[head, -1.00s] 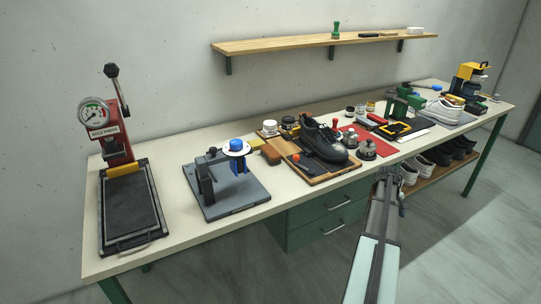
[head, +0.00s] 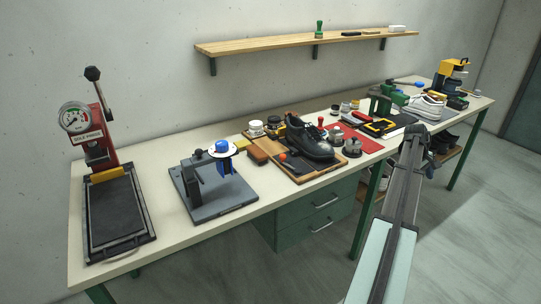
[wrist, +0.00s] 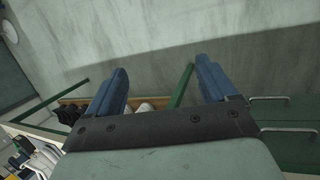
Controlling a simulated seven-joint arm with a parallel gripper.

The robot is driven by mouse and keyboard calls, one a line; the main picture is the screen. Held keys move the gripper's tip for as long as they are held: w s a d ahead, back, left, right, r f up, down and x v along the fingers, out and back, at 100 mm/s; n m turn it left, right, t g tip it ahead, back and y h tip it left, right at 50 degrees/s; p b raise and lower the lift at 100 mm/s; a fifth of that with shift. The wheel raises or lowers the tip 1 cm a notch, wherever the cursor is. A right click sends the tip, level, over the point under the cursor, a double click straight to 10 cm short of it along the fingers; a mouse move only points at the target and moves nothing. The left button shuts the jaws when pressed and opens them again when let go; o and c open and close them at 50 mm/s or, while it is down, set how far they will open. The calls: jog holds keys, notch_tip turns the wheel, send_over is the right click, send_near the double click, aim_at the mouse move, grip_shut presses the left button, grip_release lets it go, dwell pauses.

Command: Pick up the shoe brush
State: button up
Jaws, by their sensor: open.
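A small brown block (head: 257,156), which looks like the shoe brush, lies on the bench left of the black shoe's wooden board. It is too small to make out bristles. My gripper (wrist: 162,66) is open, its two blue fingers wide apart with nothing between them. In the head view my arm reaches up from the bottom, and its end (head: 413,138) is at the bench's front edge on the right, well to the right of the brown block. The brown block is not seen in the wrist view, which shows floor, green bench legs and drawers.
A black shoe (head: 311,142) sits on a wooden board beside tins and a red mat (head: 366,143). A grey fixture with a blue knob (head: 222,146) stands left of the brown block. A sole press (head: 88,135) is at far left. A wall shelf (head: 270,45) hangs behind.

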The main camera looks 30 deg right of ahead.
jog(key=w+a+r+n+t, duration=0.1)
jog(key=w+a, duration=0.8)
jog(key=a, duration=0.1)
jog(key=w+a+r+n+t+y, duration=0.1)
jog(key=w+a, duration=0.8)
jog(key=a, duration=0.1)
jog(key=w+a+r+t, duration=0.1)
jog(key=w+a, duration=0.8)
jog(key=a, duration=0.1)
jog(key=shift+r+n+y, duration=0.25)
jog(key=shift+n+y, duration=0.15)
jog(key=w+a+r+m+t+y, duration=0.1)
jog(key=w+a+r+t, duration=0.1)
jog(key=w+a+r, duration=0.55)
jog(key=w+a+r+m+t+y, duration=0.1)
jog(key=w+a+r+t, duration=0.3)
jog(key=w, duration=0.6)
jog(key=g, duration=0.2)
send_over(257, 150)
jog(key=s, duration=0.2)
jog(key=f, duration=0.8)
jog(key=shift+s+a+f, duration=0.1)
jog(key=shift+s+f, duration=0.05)
jog(key=shift+s, duration=0.05)
jog(key=shift+x, duration=2.8)
jog(key=shift+s+f, duration=0.15)
jog(key=shift+f, duration=0.05)
jog(key=c, duration=1.1)
